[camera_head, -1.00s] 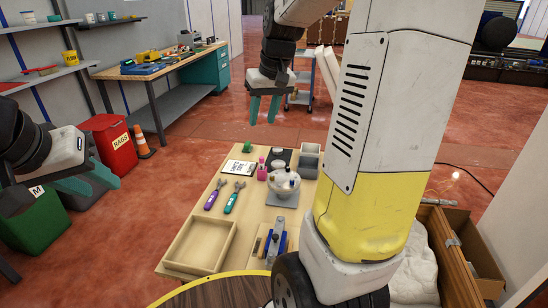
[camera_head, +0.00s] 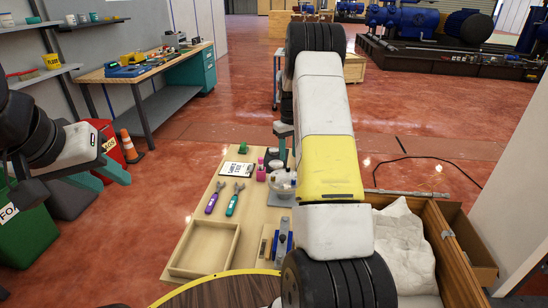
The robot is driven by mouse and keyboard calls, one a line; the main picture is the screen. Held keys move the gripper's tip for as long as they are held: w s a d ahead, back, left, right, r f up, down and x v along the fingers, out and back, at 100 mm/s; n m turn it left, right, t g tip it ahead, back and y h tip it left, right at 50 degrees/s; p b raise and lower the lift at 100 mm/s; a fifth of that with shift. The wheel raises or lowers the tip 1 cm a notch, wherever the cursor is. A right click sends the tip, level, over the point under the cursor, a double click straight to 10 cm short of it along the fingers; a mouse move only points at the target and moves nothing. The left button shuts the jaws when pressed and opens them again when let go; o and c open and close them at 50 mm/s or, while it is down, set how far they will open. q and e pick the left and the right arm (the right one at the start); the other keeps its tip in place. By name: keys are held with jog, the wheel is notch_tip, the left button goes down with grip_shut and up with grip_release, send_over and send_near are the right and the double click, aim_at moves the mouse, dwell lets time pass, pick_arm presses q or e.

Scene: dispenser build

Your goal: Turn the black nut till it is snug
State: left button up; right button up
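I cannot make out the black nut in this view. A clear, rounded dispenser part (camera_head: 281,184) stands on a grey base at the right of the low wooden table, partly hidden by my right arm. A purple wrench (camera_head: 213,199) and a teal wrench (camera_head: 234,200) lie side by side to its left.
A shallow wooden tray (camera_head: 172,270) lies at the table's near left. A blue and grey tool (camera_head: 282,241) lies right of it. A clipboard (camera_head: 236,169) and a pink bottle (camera_head: 261,174) are farther back. A wooden crate (camera_head: 448,262) holding white cloth stands at the right.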

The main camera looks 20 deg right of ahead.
aim_at(288, 169)
notch_tip(288, 169, down, 6)
jog(key=shift+f, duration=0.1)
grip_shut()
